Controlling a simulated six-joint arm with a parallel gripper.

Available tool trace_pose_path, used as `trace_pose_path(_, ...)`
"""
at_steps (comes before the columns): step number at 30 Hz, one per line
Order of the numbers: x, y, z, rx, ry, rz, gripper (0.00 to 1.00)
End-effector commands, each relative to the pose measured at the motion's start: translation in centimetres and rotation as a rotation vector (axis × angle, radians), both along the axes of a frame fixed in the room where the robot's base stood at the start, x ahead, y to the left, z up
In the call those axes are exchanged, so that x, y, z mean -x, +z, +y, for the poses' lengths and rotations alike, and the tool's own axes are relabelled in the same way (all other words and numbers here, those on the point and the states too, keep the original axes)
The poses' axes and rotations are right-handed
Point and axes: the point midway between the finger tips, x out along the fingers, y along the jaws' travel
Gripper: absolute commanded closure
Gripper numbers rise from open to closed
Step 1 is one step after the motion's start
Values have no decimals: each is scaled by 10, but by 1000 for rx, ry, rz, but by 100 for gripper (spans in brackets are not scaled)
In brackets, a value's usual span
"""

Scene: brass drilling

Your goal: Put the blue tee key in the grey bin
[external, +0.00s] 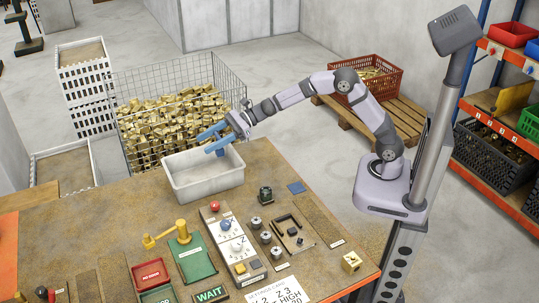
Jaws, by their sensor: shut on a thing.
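My gripper (236,124) is at the end of the arm, reaching left over the work table. It is shut on the blue tee key (216,146), which is held up in the air and tilted. The exact grip is too small to make out. The grey bin (192,186) is a pale, open, rectangular tub at the back edge of the table. In the picture, the key is just above the bin's back rim, and its height over the bin is hard to judge. The part of the bin floor that shows looks empty.
A wire cage of brass parts (183,105) stands behind the bin. On the table (110,222) are a control panel (233,240), a green block with a brass handle (186,252), red and green trays and small fittings. A red crate (368,74) sits on a pallet behind my arm.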

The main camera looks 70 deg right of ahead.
Motion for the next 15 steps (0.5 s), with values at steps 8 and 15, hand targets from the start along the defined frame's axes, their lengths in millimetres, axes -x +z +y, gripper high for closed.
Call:
trace_pose_path(8,0,-42,0,-2,0,3,82)
trace_pose_path(15,0,-55,-1,-1,0,-1,82)
